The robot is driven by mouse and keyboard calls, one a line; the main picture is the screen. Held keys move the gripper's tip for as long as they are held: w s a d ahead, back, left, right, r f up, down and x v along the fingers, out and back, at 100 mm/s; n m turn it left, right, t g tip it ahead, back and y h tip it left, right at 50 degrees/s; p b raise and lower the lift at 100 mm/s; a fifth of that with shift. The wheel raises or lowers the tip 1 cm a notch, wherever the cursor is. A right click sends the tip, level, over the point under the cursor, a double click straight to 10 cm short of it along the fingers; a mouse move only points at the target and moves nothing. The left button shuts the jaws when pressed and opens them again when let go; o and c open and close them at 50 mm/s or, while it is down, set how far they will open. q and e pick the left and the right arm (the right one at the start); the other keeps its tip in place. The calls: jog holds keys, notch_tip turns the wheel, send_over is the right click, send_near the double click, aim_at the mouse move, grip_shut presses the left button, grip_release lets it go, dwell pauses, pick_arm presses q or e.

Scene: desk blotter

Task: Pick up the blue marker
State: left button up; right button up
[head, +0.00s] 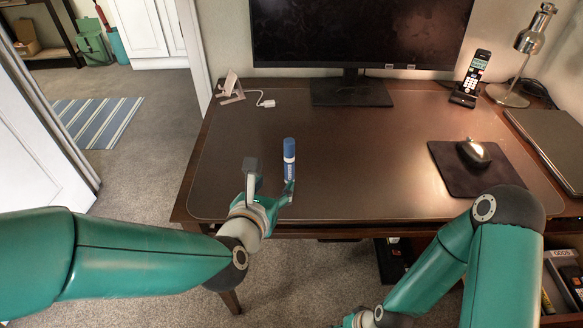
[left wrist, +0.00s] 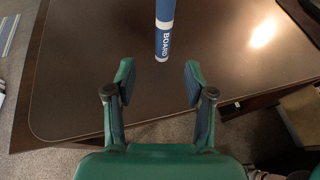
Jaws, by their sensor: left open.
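The blue marker (head: 289,160) is on the dark desk blotter (head: 350,160), left of its middle. It looks upright, with a blue cap, a white band and a blue body. In the left wrist view the marker (left wrist: 164,30) comes down from the top edge, with the word BOARD near its lower end. My left gripper (head: 270,183) is open near the blotter's front left part. In the left wrist view its open fingers (left wrist: 160,76) have nothing between them, and the marker is just beyond the tips, roughly centred.
A monitor (head: 350,92) stands at the back. A small white stand (head: 231,88) with a cable is at back left. A phone (head: 470,78), a lamp (head: 530,45), a laptop (head: 555,145) and a mouse (head: 474,152) on a pad (head: 450,178) are at right. The blotter's middle is clear.

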aim_at(288, 168)
pick_arm(q)
jog(key=x, duration=0.6)
jog(key=shift+w+f, duration=0.1)
jog(key=shift+f, duration=0.05)
jog(key=shift+w+d+f+p, duration=0.15)
jog(key=shift+w+d+p, duration=0.05)
jog(key=shift+w+p, duration=0.25)
jog(key=x, duration=0.4)
jog(key=shift+d+p, duration=0.25)
jog(key=shift+p, duration=0.1)
grip_shut()
